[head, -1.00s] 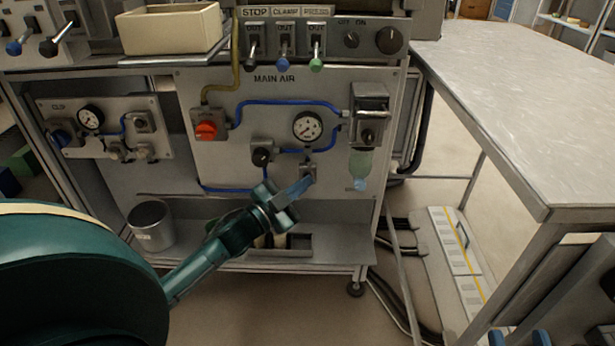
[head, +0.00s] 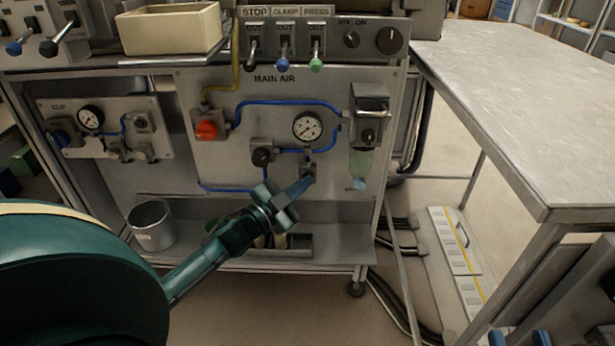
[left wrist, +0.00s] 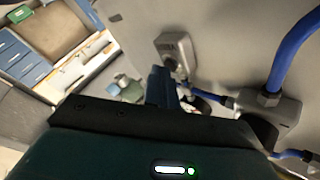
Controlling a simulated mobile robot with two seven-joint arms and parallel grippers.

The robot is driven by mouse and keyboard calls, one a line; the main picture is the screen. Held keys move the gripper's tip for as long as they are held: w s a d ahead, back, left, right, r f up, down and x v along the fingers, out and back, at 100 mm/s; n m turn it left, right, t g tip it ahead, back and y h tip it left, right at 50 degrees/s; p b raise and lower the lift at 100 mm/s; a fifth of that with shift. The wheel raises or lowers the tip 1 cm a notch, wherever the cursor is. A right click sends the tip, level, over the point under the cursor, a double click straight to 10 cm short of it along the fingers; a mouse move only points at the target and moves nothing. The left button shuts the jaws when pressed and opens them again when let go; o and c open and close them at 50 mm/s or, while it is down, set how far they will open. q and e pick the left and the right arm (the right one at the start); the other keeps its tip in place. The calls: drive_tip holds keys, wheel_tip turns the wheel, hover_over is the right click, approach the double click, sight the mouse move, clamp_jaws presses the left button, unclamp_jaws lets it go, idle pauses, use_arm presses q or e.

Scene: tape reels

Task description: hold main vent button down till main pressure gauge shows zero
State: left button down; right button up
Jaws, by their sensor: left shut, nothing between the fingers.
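The main air panel (head: 225,165) stands in front of me. Its round white main pressure gauge (head: 307,126) is at the middle right; the needle is too small to read surely. Below it is a small grey box with the main vent button (head: 308,170), which also shows in the left wrist view (left wrist: 175,52). My left gripper (head: 303,186) is shut and empty. Its blue fingertips (left wrist: 160,76) are at the lower part of this box and hide part of it. I cannot tell whether they press the button. My right gripper is not in view.
A second small gauge panel (head: 72,140) is at the left. A metal can (head: 151,226) stands below. A table (head: 530,110) is at the right.

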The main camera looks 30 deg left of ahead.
use_arm(q)
drive_tip(key=shift+s, duration=0.1)
drive_tip(key=shift+s+d+p, duration=0.4)
drive_tip(key=shift+s+p, duration=0.1)
drive_tip(key=shift+s, duration=0.1)
drive_tip(key=s+d, duration=0.1)
drive_tip(key=s+p, duration=0.1)
drive_tip(key=s+d+p, duration=0.1)
drive_tip(key=s, duration=0.1)
drive_tip(key=shift+s+d, duration=0.1)
drive_tip(key=shift+d, duration=0.25)
drive_tip(key=shift+p, duration=0.35)
